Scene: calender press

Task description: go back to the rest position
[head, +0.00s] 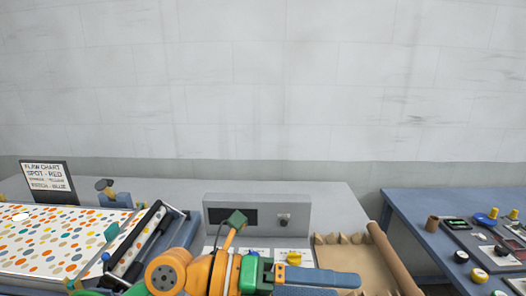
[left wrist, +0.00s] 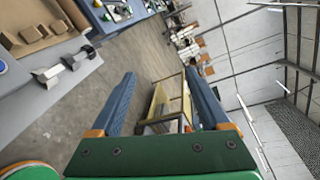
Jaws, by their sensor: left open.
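My left gripper (head: 330,280) crosses the lower middle of the head view, its blue fingers pointing right, in front of the grey control box and the brown tray. In the left wrist view the two blue fingers (left wrist: 163,88) stand wide apart, with nothing between them but a distant background. The gripper is open and empty. My right gripper is in neither view.
A grey control box (head: 258,202) stands on the grey bench (head: 335,197). Left is a spotted sheet (head: 45,240) with rollers and a sign (head: 48,178). Right are a brown tray (head: 350,258) and a blue table (head: 415,205). A shelf cart (left wrist: 172,103) stands beyond the fingers.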

